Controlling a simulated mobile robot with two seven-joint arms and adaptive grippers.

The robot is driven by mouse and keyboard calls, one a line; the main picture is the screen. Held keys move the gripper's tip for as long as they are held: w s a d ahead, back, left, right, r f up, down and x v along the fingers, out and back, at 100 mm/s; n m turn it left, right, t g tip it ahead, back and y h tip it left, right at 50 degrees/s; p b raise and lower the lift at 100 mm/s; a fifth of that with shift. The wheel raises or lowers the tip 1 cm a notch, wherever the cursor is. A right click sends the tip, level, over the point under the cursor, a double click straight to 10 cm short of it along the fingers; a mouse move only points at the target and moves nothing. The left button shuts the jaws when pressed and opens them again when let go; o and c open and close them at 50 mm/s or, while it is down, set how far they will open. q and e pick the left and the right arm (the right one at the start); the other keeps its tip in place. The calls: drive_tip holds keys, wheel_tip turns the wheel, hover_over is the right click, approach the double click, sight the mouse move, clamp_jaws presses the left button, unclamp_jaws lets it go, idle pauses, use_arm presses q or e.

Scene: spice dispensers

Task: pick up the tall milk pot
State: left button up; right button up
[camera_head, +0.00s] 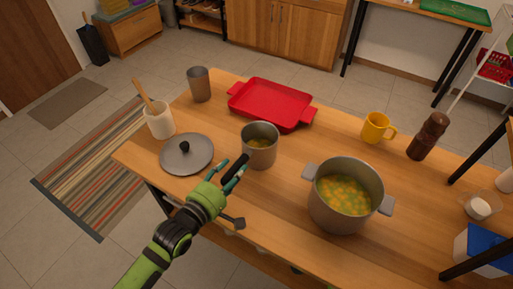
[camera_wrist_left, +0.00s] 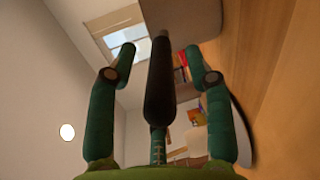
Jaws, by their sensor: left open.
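In the left wrist view the black handle (camera_wrist_left: 159,85) lies between the spread fingers (camera_wrist_left: 155,70), with gaps on both sides. I cannot tell whether the palm touches it. My right gripper is not in view.
A grey lid (camera_head: 179,161) with a black knob lies left of the pot. A red tray (camera_head: 270,98) and a grey cup (camera_head: 200,85) stand behind. A large pot (camera_head: 335,210) of yellow-green food stands right. A white utensil holder (camera_head: 159,121) and yellow mug (camera_head: 374,128) are farther off.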

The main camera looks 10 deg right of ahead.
use_arm(q)
drive_tip(key=shift+x, duration=1.3)
drive_tip(key=shift+a, duration=0.1)
clamp_jaws()
drive_tip(key=shift+r, duration=0.2)
drive_tip(key=shift+r, duration=0.1)
